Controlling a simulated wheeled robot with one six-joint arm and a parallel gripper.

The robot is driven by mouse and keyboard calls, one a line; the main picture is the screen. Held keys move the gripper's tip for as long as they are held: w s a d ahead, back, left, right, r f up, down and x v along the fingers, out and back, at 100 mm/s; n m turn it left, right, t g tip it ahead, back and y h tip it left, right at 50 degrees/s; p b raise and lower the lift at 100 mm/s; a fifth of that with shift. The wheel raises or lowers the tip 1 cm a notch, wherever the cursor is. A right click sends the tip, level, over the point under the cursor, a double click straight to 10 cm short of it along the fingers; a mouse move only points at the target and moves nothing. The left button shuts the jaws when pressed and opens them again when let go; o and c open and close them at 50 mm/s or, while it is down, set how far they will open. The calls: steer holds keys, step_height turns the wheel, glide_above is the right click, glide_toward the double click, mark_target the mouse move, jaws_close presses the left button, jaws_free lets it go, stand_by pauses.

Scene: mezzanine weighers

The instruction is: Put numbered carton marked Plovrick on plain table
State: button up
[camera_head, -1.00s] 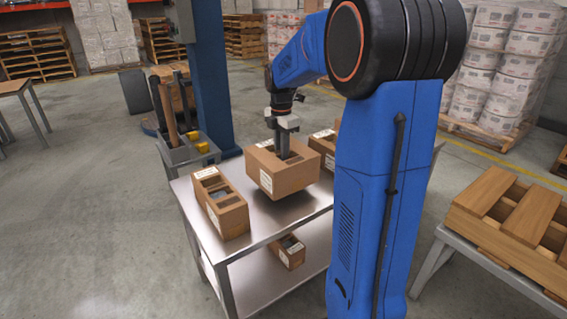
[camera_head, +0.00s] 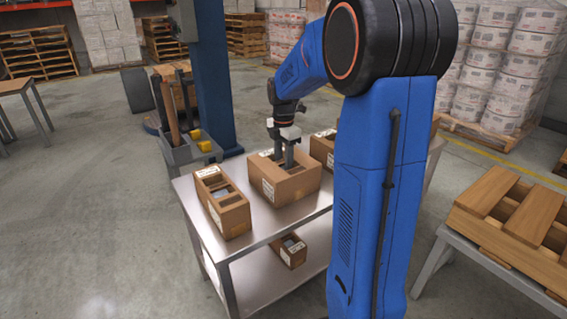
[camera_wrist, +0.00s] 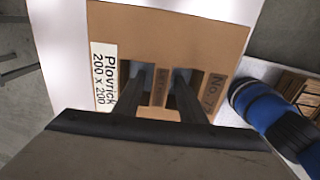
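The brown carton marked Plovrick (camera_head: 292,188) sits on the steel-topped table (camera_head: 285,218). Its white Plovrick label and top openings show in the wrist view (camera_wrist: 170,30). My gripper (camera_head: 284,163) is above the carton, with its fingers reaching down into two top openings, one on each side of a middle strip. The fingers (camera_wrist: 163,82) stand apart, with small gaps to the strip visible. The gripper looks open. The fingertips are hidden inside the carton.
A second carton (camera_head: 232,215) stands close on the left and another (camera_head: 322,148) behind on the right, partly hidden by my arm. A small carton (camera_head: 290,252) lies on the lower shelf. A blue post (camera_head: 208,80) stands behind. A wooden pallet (camera_head: 520,215) rests on a stand at right.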

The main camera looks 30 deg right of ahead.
step_height(320, 180, up, 12)
steer(key=s+a+r+m+t, duration=0.1)
steer(key=s+a+m, duration=0.3)
steer(key=s+a, duration=0.15)
steer(key=s+a+f+m+t, duration=0.1)
steer(key=s+a+f+m, duration=0.2)
steer(key=s, duration=0.5)
steer(key=s+a+f+m+t, duration=0.1)
steer(key=s+a+f+m, duration=0.2)
steer(key=s+m, duration=0.3)
steer(key=s+a+f+m+t, duration=0.1)
steer(key=s+a+f+m, duration=0.2)
steer(key=s, duration=0.7)
steer(key=shift+s+a+m+t, duration=0.4)
steer(key=shift+a+m, duration=0.6)
steer(key=shift+m, duration=0.2)
